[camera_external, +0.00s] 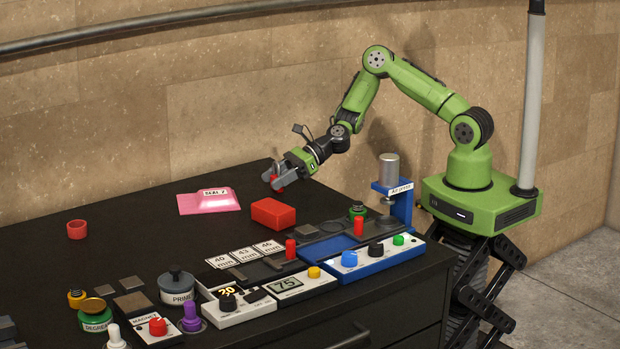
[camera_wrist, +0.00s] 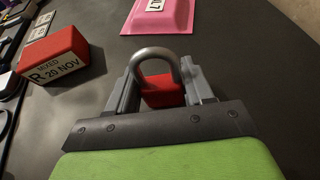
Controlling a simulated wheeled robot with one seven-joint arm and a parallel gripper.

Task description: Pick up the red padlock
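The red padlock (camera_wrist: 162,92) has a red body and a grey U-shaped shackle. In the wrist view it sits between the two fingers of my gripper (camera_wrist: 162,88), with the shackle arching toward the camera. In the external view my gripper (camera_external: 275,181) points down at the far edge of the black table. One finger is on each side of the body. I cannot tell whether both fingers press on it or a small gap is left. The padlock's underside is hidden.
A pink tray-like block (camera_external: 209,203) lies left of my gripper. A red box (camera_external: 273,214) lies nearer the front. A blue stand with a metal cylinder (camera_external: 389,170) is to the right. Control boxes and jars line the front edge. The table's middle left (camera_external: 140,235) is mostly clear.

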